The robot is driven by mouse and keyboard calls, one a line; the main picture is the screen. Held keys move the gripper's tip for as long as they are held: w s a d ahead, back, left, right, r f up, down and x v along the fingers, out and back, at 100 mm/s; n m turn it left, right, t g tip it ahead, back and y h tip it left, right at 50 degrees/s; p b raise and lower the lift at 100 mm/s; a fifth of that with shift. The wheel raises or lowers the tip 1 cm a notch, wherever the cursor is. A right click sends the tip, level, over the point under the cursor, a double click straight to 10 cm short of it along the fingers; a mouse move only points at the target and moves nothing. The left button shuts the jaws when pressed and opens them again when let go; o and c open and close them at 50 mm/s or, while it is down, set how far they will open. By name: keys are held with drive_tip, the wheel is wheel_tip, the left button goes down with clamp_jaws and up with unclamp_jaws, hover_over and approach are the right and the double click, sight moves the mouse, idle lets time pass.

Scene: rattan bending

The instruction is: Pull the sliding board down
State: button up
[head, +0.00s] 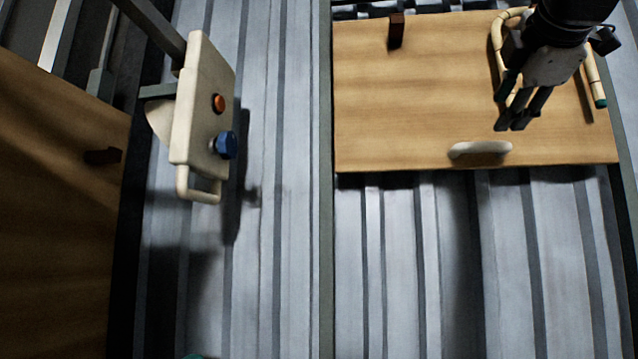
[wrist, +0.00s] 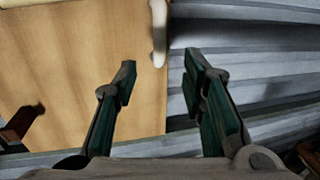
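The sliding board (head: 400,100) is a light wooden panel at the upper right of the head view, lying on ribbed grey metal. Its pale curved handle (head: 480,149) sits near its lower edge. My gripper (head: 513,125) is over the board, up and to the right of the handle, and apart from it. In the wrist view the board (wrist: 80,60) fills the left side. The handle (wrist: 159,35) shows at the top, beyond the gap between my fingertips (wrist: 160,70). The fingers stand apart with nothing between them.
A pale control box (head: 203,105) with an orange and a blue knob hangs at the left. A bent rattan piece (head: 497,45) and a dark brown block (head: 396,30) are on the board. Another wooden panel (head: 50,220) stands far left. The ribbed surface (head: 460,270) below the board is clear.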

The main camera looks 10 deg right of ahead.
sight(484, 144)
drive_tip(key=p+x, duration=0.2)
drive_tip(key=x, duration=1.1)
drive_tip(key=shift+w+d, duration=0.2)
drive_tip(key=shift+w, duration=0.1)
clamp_jaws()
drive_tip(key=shift+f, duration=0.1)
